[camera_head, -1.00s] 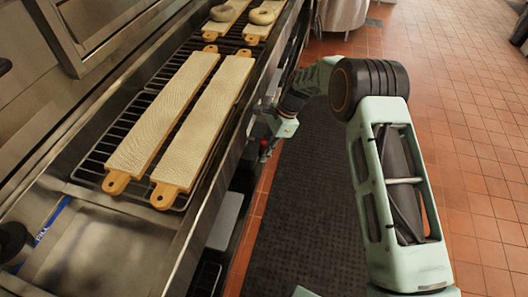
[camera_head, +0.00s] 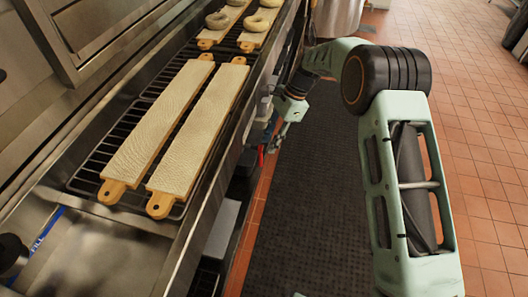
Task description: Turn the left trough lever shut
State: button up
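A small red part (camera_head: 261,156), possibly a lever handle, shows low on the front side of the metal trough counter (camera_head: 188,236). It is too small to tell its position or whether it is the left trough lever. My gripper (camera_head: 281,136) hangs beside the counter front, a little above and to the right of the red part in the picture. The gripper is small and partly seen edge-on, so its finger opening is unclear. I cannot tell whether it touches anything.
Two long cloth-covered wooden boards (camera_head: 158,125) lie on a black rack (camera_head: 93,172) in the trough. Bagels (camera_head: 257,22) sit on boards farther back. A dark mat (camera_head: 305,210) and tiled floor (camera_head: 490,200) lie right of the counter. A white shelf-like piece (camera_head: 222,229) is below the counter edge.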

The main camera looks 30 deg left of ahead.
jog(key=shift+v, duration=1.5)
